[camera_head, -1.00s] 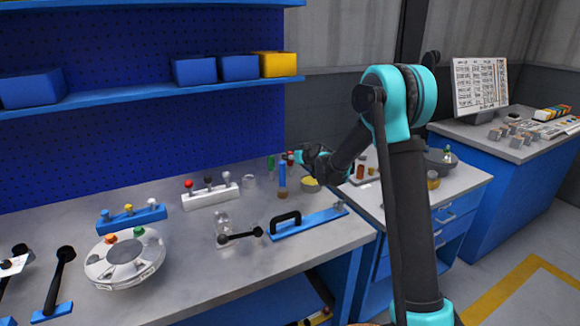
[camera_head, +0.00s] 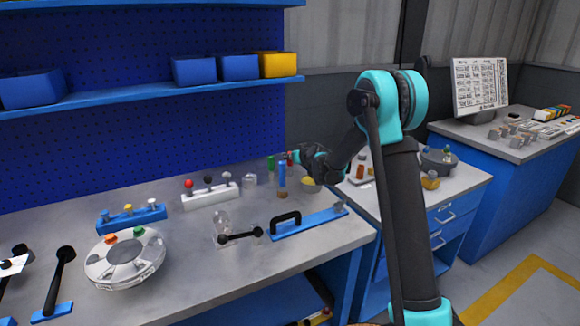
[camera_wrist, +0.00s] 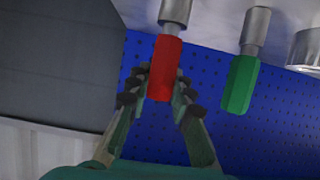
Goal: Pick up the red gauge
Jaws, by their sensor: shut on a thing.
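The red gauge (camera_wrist: 165,70) has a red faceted handle and a silver cylindrical end, seen large in the wrist view. My gripper (camera_wrist: 163,85) has its two fingers on either side of the red handle, shut on it. In the head view my gripper (camera_head: 299,156) is small, near the back right of the workbench, and the red gauge (camera_head: 290,157) shows only as a small red patch at its tip. I cannot tell from the pictures how far the gauge is above the bench.
A green gauge (camera_wrist: 240,82) stands close beside the red one; it also shows in the head view (camera_head: 270,164). A blue handle (camera_head: 282,174) is just in front. A blue rail with a black handle (camera_head: 308,221) and a round white fixture (camera_head: 126,258) lie nearer on the workbench (camera_head: 200,285).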

